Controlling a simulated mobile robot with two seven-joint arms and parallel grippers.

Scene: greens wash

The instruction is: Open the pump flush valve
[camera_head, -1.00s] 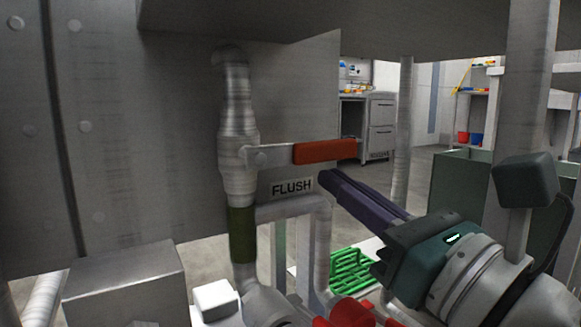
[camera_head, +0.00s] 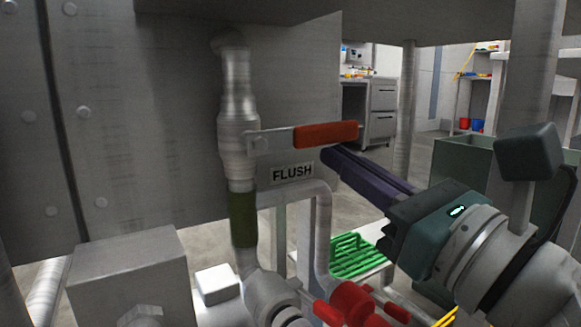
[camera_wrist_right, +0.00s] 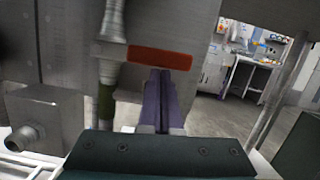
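The flush valve (camera_head: 237,137) sits on a vertical metal pipe against a grey panel. Its lever has a red handle (camera_head: 327,134) and points to the right, roughly level, across the pipe. A FLUSH label (camera_head: 292,172) is below it. My right gripper (camera_head: 330,155) comes from the lower right, its purple fingers close together and their tips just below the red handle. In the right wrist view the fingers (camera_wrist_right: 159,76) lie side by side with the red handle (camera_wrist_right: 160,58) just beyond their tips. Whether they touch it I cannot tell. My left gripper is not in view.
A grey box (camera_head: 125,275) stands at the lower left. A red valve handle (camera_head: 352,302) and a green grate (camera_head: 355,256) are below my right gripper. An upright post (camera_head: 404,110) and a green bin (camera_head: 465,165) stand behind to the right.

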